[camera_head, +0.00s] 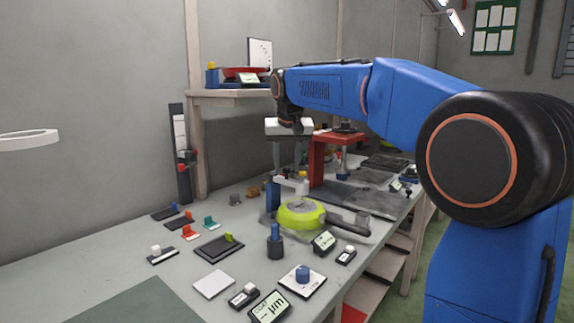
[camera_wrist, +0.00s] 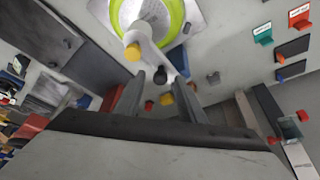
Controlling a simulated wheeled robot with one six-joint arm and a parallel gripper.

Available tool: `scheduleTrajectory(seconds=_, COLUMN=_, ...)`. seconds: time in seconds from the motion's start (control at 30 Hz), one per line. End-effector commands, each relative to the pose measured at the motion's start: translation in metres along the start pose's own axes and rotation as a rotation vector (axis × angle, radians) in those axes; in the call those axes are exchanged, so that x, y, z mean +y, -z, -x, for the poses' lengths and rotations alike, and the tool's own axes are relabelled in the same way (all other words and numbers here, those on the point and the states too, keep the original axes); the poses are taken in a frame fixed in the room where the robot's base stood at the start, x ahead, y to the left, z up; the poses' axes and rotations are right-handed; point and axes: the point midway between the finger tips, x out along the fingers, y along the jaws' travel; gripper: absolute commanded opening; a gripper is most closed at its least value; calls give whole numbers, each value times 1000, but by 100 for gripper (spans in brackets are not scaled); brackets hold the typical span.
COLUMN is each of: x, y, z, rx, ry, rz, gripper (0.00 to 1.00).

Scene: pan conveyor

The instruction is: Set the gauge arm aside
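The gauge arm (camera_head: 290,184) is a pale bar reaching from a blue post (camera_head: 272,196) over a lime-green pan (camera_head: 300,214). A small yellow-and-white knob (camera_head: 302,177) stands at its right end. In the wrist view, a white cylinder with a yellow end (camera_wrist: 133,51) and a dark piece lie before the green pan (camera_wrist: 177,22). My gripper (camera_head: 288,165) points down just above the gauge arm. In the wrist view, its two fingers (camera_wrist: 158,88) are spread with a gap between them. I see nothing held; contact with the arm cannot be told.
A red stand (camera_head: 330,145) is close behind and right of my gripper. Grey plates (camera_head: 365,200) lie beyond the pan. Small brackets, a dark cup with a blue peg (camera_head: 275,243), and display blocks (camera_head: 269,307) crowd the front. The bench's left part (camera_head: 75,257) is mostly clear.

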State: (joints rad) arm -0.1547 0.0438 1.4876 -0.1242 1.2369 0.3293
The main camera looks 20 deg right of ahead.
Motion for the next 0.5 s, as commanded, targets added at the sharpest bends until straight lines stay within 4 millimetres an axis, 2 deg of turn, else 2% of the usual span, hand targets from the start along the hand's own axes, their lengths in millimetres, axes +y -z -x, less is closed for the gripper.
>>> scheduleTrajectory(seconds=0.27, x=0, y=0, z=-2, rx=0, ry=0, rz=0, gripper=37)
scheduleTrajectory(seconds=0.37, x=0, y=0, z=-2, rx=0, ry=0, rz=0, gripper=17)
scheduleTrajectory(seconds=0.43, x=0, y=0, z=-2, rx=0, ry=0, rz=0, gripper=1)
scheduleTrajectory(seconds=0.5, x=0, y=0, z=-2, rx=0, ry=0, rz=0, gripper=0)
